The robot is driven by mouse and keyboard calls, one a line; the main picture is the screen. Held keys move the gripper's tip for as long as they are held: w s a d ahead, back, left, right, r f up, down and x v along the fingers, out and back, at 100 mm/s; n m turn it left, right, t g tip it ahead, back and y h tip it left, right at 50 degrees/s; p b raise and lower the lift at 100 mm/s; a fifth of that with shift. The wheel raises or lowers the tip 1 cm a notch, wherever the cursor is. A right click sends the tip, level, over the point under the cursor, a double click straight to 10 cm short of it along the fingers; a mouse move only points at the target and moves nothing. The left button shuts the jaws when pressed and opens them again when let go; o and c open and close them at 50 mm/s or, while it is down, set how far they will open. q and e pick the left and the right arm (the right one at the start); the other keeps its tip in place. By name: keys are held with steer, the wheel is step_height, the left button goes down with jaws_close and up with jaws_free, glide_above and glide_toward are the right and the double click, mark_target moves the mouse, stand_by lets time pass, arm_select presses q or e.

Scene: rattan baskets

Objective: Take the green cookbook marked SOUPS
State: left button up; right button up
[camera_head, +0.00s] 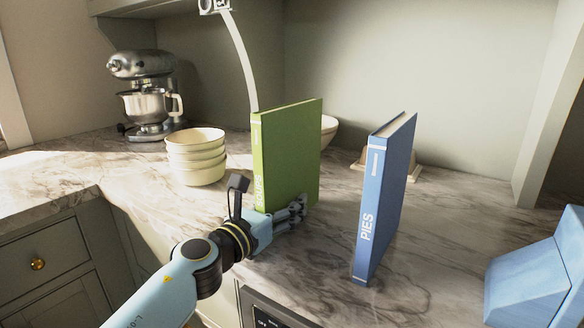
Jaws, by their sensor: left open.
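The green cookbook (290,150) stands upright on the marble counter, its spine facing front left. White lettering on the lower spine is partly hidden by my left gripper, so I cannot read the whole word. My left gripper (299,208) is open at the lower part of the green book, in front of its cover. I cannot tell whether the fingers touch it. A blue cookbook marked PIES (385,195) stands upright to the right, apart from the gripper. My right gripper is not in view.
Stacked cream bowls (196,160) stand left of the green book, with a stand mixer (147,95) behind them. A white bowl (329,130) is partly hidden behind the green book. A blue angular block (530,280) is at the right. Counter between the books is clear.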

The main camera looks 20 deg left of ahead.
arm_select(q)
steer(key=shift+c, duration=0.4)
jaws_close()
steer(key=shift+r, duration=0.2)
